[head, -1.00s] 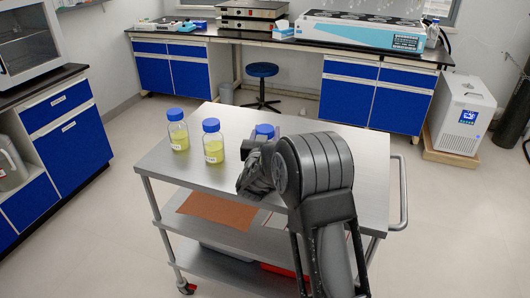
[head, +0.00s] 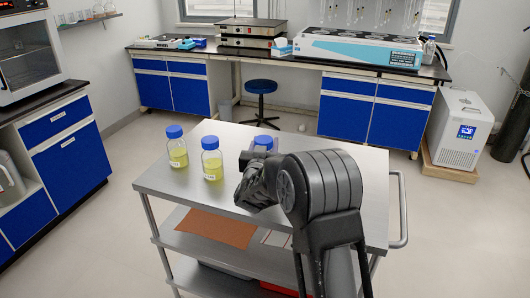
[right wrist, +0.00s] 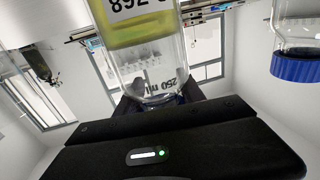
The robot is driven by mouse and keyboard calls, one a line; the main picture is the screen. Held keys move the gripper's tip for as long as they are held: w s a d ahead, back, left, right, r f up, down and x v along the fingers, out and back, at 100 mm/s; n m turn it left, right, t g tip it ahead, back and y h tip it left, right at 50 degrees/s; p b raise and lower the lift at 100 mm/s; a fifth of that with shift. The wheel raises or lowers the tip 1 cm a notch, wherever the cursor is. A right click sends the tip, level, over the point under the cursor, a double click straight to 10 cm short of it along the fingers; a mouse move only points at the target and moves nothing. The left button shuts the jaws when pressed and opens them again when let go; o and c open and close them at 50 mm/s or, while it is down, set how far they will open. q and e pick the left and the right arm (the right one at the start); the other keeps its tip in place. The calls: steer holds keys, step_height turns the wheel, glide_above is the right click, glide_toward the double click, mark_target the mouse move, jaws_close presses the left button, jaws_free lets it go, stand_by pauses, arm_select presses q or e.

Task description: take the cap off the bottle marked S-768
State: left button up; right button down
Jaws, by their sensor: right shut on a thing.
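The bottle marked S-768 (right wrist: 138,40) fills the upper middle of the right wrist view, which is upside down; its label, yellow liquid and clear glass shoulder show. In the head view it is mostly hidden behind my right gripper (head: 250,162), and its blue cap (head: 263,142) shows just above. My right gripper is shut on this cap, with its dark fingers on either side of the neck in the wrist view (right wrist: 160,103). The bottle looks upright. Whether the cap has loosened cannot be seen. My left gripper is out of view.
Two more blue-capped bottles with yellow liquid, one (head: 177,152) further left and one (head: 212,163) nearer, stand left of my gripper on the steel cart top (head: 165,188). The cart's right side is mostly clear. A stool (head: 261,88) stands behind the cart.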

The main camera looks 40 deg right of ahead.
step_height(320, 180, up, 8)
steer(key=shift+f, duration=0.1)
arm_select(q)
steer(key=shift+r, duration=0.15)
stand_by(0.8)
